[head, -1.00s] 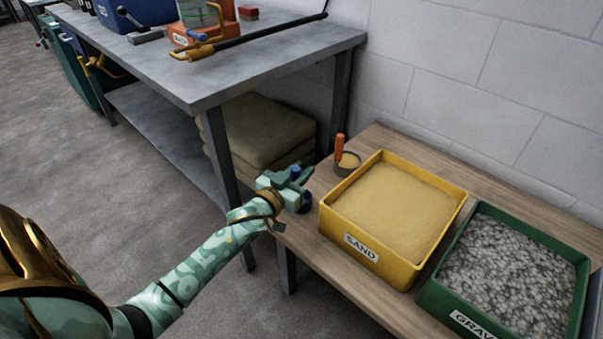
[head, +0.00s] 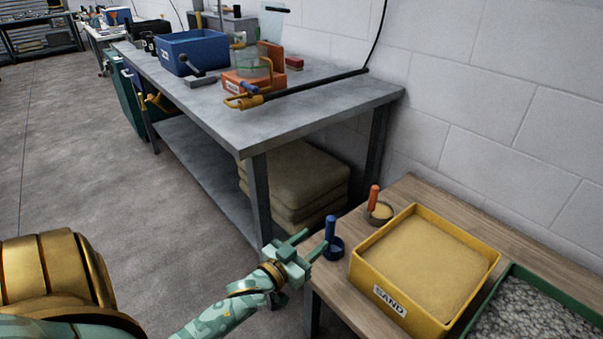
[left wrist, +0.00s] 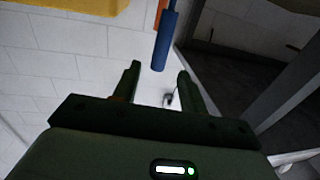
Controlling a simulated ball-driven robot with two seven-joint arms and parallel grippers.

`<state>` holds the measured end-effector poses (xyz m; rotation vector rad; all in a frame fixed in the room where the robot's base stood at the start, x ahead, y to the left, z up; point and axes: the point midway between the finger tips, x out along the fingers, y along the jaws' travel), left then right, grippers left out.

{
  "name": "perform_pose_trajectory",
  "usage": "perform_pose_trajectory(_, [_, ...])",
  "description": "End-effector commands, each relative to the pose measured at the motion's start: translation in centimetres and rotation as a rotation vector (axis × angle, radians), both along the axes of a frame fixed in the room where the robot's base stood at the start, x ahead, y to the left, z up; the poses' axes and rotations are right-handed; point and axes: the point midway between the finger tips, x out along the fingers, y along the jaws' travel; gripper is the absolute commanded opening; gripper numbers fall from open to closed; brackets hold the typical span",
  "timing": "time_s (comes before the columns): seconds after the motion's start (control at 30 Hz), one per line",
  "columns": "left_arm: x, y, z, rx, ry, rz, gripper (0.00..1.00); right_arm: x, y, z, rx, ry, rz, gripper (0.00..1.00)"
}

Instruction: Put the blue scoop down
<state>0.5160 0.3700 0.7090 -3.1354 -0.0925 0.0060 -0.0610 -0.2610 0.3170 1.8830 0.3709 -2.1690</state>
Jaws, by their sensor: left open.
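The blue scoop (head: 331,237) stands on the wooden bench at its left corner, its handle upright and its round cup on the bench top. My left gripper (head: 310,242) is open, just left of the scoop, with its fingers pointing toward it. In the left wrist view the blue handle (left wrist: 165,40) shows beyond the two spread fingertips (left wrist: 157,75), apart from them. My right gripper is not in view.
The yellow sand bin (head: 373,301) stands right of the scoop, and an orange-handled scoop (head: 374,199) with sand stands behind. A green gravel bin (head: 516,272) is at the lower right. The grey table (head: 222,122) rises behind my left gripper.

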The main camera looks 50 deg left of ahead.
Motion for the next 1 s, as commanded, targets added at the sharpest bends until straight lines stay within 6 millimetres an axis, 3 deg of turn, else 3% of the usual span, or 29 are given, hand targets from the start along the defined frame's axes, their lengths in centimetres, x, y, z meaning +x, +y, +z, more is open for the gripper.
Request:
perform_pose_trajectory(0.17, [-1.8, -0.1, 0.0, 0.0, 0.0, 0.0, 0.43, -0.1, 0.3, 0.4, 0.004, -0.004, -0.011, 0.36])
perform_pose_trajectory(0.43, [-2.2, -0.2, -0.7, -0.001, 0.014, 0.001, 0.43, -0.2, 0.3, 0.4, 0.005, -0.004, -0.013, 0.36])
perform_pose_trajectory(0.53, [-3.2, -0.5, -4.3, -0.002, 0.103, 0.009, 0.43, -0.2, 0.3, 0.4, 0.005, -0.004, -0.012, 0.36])
perform_pose_trajectory(0.6, [-5.2, -1.1, -9.3, 0.003, 0.231, 0.014, 0.43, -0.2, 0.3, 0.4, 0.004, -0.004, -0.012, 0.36])
perform_pose_trajectory(0.67, [-8.1, -1.9, -14.8, 0.011, 0.376, 0.014, 0.43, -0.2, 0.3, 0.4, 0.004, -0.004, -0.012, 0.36])
perform_pose_trajectory(0.7, [-10.8, -2.6, -18.7, 0.021, 0.486, 0.008, 0.43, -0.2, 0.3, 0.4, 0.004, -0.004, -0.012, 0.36])
perform_pose_trajectory(0.77, [-15.7, -3.9, -24.3, 0.037, 0.657, -0.008, 0.43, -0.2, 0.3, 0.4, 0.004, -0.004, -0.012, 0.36])
perform_pose_trajectory(0.8, [-19.3, -4.8, -27.5, 0.051, 0.772, -0.024, 0.43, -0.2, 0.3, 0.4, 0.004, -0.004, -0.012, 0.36])
perform_pose_trajectory(0.87, [-25.2, -6.2, -31.7, 0.076, 0.938, -0.056, 0.43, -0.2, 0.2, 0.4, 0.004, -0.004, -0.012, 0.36])
perform_pose_trajectory(0.9, [-29.5, -7.1, -33.9, 0.091, 1.048, -0.081, 0.43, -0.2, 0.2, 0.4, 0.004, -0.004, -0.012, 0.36])
perform_pose_trajectory(0.97, [-35.7, -8.3, -36.4, 0.117, 1.2, -0.125, 0.43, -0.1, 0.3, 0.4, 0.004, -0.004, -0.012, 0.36])
perform_pose_trajectory(1.0, [-39.7, -9.0, -37.6, 0.133, 1.293, -0.155, 0.43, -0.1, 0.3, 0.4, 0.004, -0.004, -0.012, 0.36])
